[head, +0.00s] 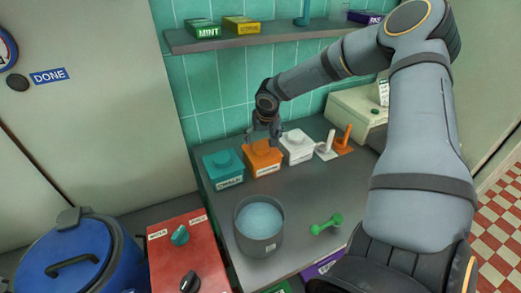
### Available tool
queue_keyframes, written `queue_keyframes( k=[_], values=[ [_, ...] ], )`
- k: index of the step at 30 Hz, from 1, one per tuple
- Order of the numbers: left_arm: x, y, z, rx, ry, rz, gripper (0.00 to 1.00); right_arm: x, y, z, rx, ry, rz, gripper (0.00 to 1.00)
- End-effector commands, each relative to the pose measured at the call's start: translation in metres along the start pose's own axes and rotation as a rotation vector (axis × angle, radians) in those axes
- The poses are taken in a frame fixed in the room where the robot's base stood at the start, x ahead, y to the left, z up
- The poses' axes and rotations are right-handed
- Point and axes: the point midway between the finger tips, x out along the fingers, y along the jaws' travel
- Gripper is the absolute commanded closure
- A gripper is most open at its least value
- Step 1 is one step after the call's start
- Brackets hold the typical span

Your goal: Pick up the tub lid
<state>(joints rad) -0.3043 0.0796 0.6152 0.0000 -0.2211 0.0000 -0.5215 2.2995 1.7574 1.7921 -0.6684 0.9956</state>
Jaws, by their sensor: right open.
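Three lidded tubs stand in a row at the back of the counter: a teal tub (222,168), an orange tub (263,158) and a white tub (297,147). Each has a lid with a raised round knob. My right gripper (262,142) points down at the orange tub's lid (252,151), with its open fingers at the knob and partly hiding it. I cannot tell whether the fingers touch the lid. The lid sits on its tub. My left gripper is not in view.
A grey pot (259,243) of pale blue contents and a green scoop (327,224) are in front. White (326,148) and orange scoops (343,141) stand right of the tubs. A shelf (270,36) with boxes hangs above. A red control box (180,255) and blue lidded container (75,265) are left.

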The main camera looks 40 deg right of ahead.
Motion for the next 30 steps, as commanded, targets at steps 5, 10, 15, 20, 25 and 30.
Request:
queue_keyframes(
  k=[5, 10, 15, 20, 25, 30],
  values=[
    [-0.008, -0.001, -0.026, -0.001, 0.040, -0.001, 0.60, 0.015, 0.001, 0.000, -0.001, -0.003, 0.004, 0.15],
    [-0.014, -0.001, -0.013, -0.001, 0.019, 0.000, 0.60, 0.041, 0.001, 0.000, 0.000, -0.002, 0.003, 0.15],
    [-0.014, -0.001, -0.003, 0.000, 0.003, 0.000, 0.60, 0.052, 0.000, 0.000, 0.001, 0.000, 0.000, 0.15],
    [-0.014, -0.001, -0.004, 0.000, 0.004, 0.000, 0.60, 0.052, 0.000, 0.000, 0.001, 0.000, -0.001, 0.15],
    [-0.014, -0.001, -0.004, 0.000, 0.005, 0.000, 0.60, 0.051, 0.000, 0.000, 0.001, 0.000, -0.001, 0.36],
    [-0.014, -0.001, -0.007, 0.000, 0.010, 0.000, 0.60, 0.051, 0.000, 0.000, 0.001, 0.000, -0.001, 0.60]
  ],
)
